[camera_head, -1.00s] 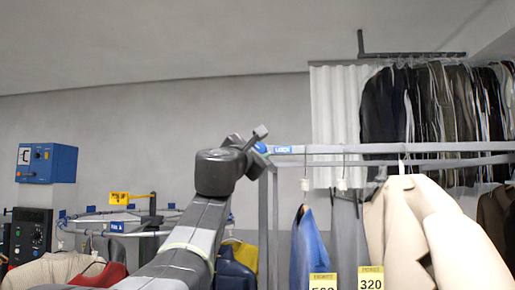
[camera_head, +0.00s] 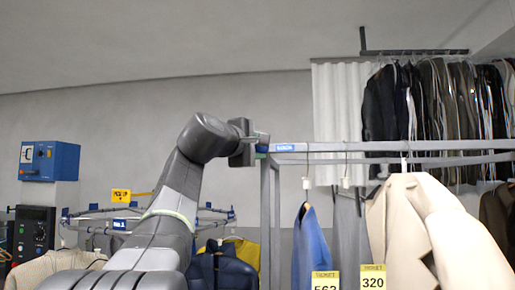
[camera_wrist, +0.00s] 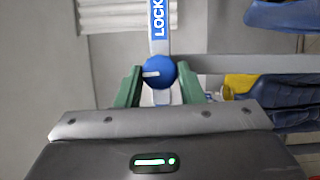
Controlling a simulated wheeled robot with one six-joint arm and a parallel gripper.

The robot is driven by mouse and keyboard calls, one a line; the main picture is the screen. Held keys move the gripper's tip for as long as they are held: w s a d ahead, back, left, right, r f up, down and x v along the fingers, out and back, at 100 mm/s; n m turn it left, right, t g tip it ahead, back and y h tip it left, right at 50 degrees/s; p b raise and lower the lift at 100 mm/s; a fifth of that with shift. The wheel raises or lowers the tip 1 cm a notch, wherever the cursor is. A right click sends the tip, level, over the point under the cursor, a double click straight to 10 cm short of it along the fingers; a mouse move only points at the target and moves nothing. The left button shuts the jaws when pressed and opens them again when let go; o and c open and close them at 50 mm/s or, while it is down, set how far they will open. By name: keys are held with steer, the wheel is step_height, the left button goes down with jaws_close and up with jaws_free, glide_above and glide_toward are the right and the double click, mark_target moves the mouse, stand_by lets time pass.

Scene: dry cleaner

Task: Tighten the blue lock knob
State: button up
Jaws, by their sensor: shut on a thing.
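The blue lock knob (camera_wrist: 158,72) is round with a white line across its left part, pointing left in the wrist view. It sits on a pale rail post below a blue-and-white LOCK label (camera_wrist: 158,18). My gripper (camera_wrist: 158,82) has its two green fingers on either side of the knob, shut on it. In the head view my gripper (camera_head: 256,146) is at the left end of the rail, and the knob is mostly hidden behind it. The label (camera_head: 284,147) shows just right of it.
The grey rail (camera_head: 400,146) runs right, with a blue garment (camera_head: 311,250) and a beige jacket (camera_head: 430,225) hanging below. A conveyor rail (camera_head: 110,213) and a blue control box (camera_head: 48,160) are at left. Dark garments (camera_head: 440,110) hang behind.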

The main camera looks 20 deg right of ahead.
steer(key=shift+m, duration=0.4)
steer(key=o, duration=0.9)
steer(key=shift+s+d, duration=0.1)
steer(key=shift+o, duration=0.2)
steer(key=b+v, duration=0.4)
steer(key=v, duration=1)
steer(key=shift+r, duration=0.15)
steer(key=shift+d, duration=0.1)
steer(key=p+x, duration=0.4)
steer(key=x, duration=1)
steer(key=shift+a, duration=0.2)
